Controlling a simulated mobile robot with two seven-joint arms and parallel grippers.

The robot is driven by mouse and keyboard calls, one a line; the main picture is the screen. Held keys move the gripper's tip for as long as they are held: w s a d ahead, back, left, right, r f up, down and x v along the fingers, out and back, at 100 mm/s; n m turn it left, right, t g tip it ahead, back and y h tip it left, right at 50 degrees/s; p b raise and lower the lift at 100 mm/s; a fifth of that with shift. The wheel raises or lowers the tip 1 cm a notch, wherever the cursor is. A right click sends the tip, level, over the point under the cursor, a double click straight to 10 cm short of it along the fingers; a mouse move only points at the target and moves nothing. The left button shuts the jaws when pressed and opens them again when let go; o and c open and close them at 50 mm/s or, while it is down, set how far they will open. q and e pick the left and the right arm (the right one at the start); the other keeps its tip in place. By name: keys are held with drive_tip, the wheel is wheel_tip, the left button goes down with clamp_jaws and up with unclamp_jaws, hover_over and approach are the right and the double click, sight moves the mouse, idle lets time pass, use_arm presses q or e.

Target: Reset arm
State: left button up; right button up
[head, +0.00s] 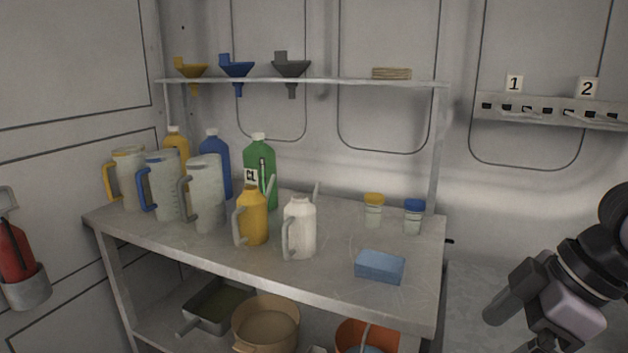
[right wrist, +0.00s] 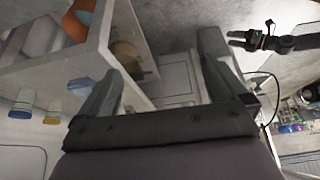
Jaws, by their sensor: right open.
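My right arm (head: 565,300) is at the lower right of the head view, to the right of the shelf and apart from it. In the right wrist view my right gripper (right wrist: 155,70) has its two fingers spread wide, with nothing between them that it holds. The shelf's white frame and the floor show beyond the fingers.
The metal shelf (head: 330,262) holds jugs, bottles, two small jars and a blue block (head: 380,267). Funnels stand on its upper rack (head: 340,81). Pans and a tan pot (head: 265,325) sit below. A numbered rail (head: 550,110) is on the wall.

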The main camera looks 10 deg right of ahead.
drive_tip(key=w+a+f+m+t+y+p, duration=0.1)
drive_tip(key=w+a+f+m+t, duration=0.2)
drive_tip(key=f, duration=0.5)
drive_tip(key=w+a+f+m+t+y+p, duration=0.1)
drive_tip(key=w+a+f+m+t, duration=0.15)
drive_tip(key=w+f, duration=0.45)
use_arm(q)
drive_tip(key=r, duration=0.1)
drive_tip(key=r+p, duration=0.1)
drive_tip(key=r, duration=0.1)
drive_tip(key=shift+w, duration=0.4)
use_arm(e)
drive_tip(key=s+f+m+t+h, duration=0.2)
drive_tip(key=s+f+m+h, duration=0.1)
drive_tip(key=s+f, duration=1.2)
wheel_tip(320, 180, down, 2)
drive_tip(key=shift+s+a+f+h, duration=0.25)
drive_tip(key=shift+s+a+h, duration=0.15)
drive_tip(key=shift+h, duration=0.2)
